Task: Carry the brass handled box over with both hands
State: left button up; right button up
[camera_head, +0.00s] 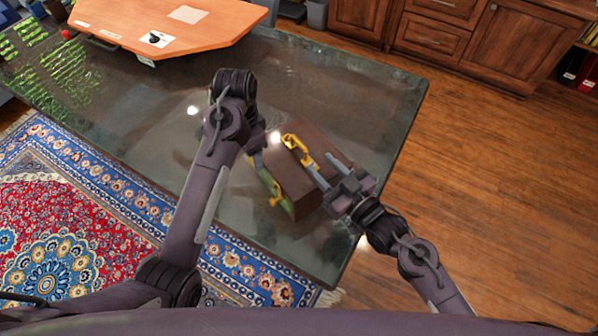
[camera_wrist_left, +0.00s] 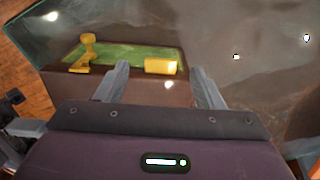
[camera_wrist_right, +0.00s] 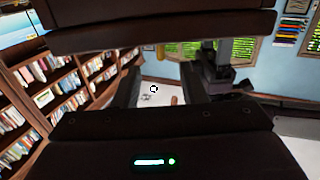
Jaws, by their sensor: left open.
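The brown box (camera_head: 310,190) stands on the dark glossy table. It has a brass handle (camera_head: 297,148) on its top and another brass piece (camera_head: 276,198) by a green panel on its left side. In the left wrist view a brass handle (camera_wrist_left: 160,67) shows beyond and between the fingers. My left gripper (camera_head: 260,160) is at the box's left side; its fingers are apart in the left wrist view (camera_wrist_left: 160,84). My right gripper (camera_head: 329,172) is at the box's right side, fingers apart, also in the right wrist view (camera_wrist_right: 158,88). Contact with the box is unclear.
The dark table (camera_head: 385,100) is clear behind the box. A patterned rug (camera_head: 80,220) lies on the left floor. Wooden cabinets (camera_head: 440,40) stand at the back right.

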aim_at(251, 162)
pick_arm(q)
notch_tip(251, 162, down, 7)
jog(key=shift+r, duration=0.1)
pick_arm(e)
jog(key=x, duration=0.7)
pick_arm(q)
jog(key=c, duration=0.7)
pick_arm(e)
jog(key=c, duration=0.7)
pick_arm(q)
grip_shut()
pick_arm(e)
grip_shut()
pick_arm(q)
jog(key=shift+a, duration=0.1)
